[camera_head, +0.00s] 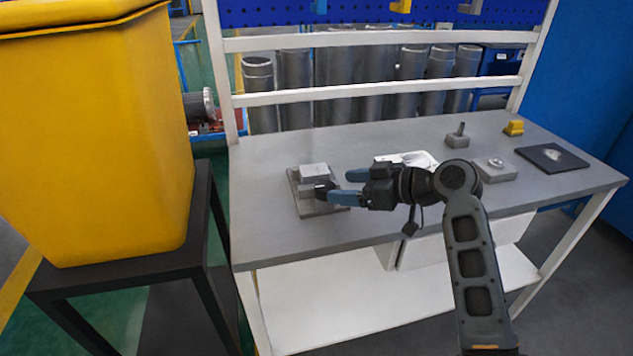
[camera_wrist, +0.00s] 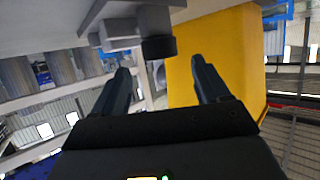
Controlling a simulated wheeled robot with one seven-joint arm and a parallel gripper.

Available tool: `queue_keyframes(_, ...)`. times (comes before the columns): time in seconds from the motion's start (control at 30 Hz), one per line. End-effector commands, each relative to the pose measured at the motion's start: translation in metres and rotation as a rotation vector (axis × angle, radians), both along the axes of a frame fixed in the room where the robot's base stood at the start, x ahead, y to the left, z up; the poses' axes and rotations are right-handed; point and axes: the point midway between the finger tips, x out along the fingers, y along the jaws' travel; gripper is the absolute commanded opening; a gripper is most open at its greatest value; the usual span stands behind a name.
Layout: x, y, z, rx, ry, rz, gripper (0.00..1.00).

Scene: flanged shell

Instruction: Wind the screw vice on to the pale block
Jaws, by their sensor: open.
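The screw vice (camera_head: 318,208) sits on the grey bench at its left part, a flat grey plate with jaws on it. The pale block (camera_head: 313,170) is at the vice's back. A dark round knob (camera_head: 322,188) is on the vice's near right side; it also shows in the wrist view (camera_wrist: 158,47). My gripper (camera_head: 341,186) has blue fingers, spread and empty, pointing left at the knob. In the wrist view my gripper (camera_wrist: 159,66) has the knob between and just beyond its fingertips; contact cannot be told. Whether the jaws touch the block cannot be told.
A white item (camera_head: 408,158) lies behind my gripper. A small block with a peg (camera_head: 457,137), a grey block (camera_head: 496,169), a yellow piece (camera_head: 513,128) and a black plate (camera_head: 552,156) stand at the right. A yellow bin (camera_head: 95,140) is left of the bench (camera_head: 270,240).

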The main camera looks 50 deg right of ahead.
Motion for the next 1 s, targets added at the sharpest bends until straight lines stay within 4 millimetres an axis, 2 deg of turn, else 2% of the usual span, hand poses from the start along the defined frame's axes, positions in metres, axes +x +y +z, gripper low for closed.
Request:
queue_keyframes(0.1, 0.019, 0.005, -0.006, 0.001, 0.001, 0.004, 0.75)
queue_keyframes(0.33, 0.047, 0.010, -0.019, 0.001, 0.001, 0.001, 0.75)
queue_keyframes(0.5, 0.055, 0.012, -0.023, 0.000, 0.002, 0.001, 0.75)
queue_keyframes(0.77, 0.056, 0.012, -0.024, 0.000, 0.001, 0.000, 0.75)
queue_keyframes(1.0, 0.056, 0.012, -0.024, 0.000, 0.001, 0.000, 0.52)
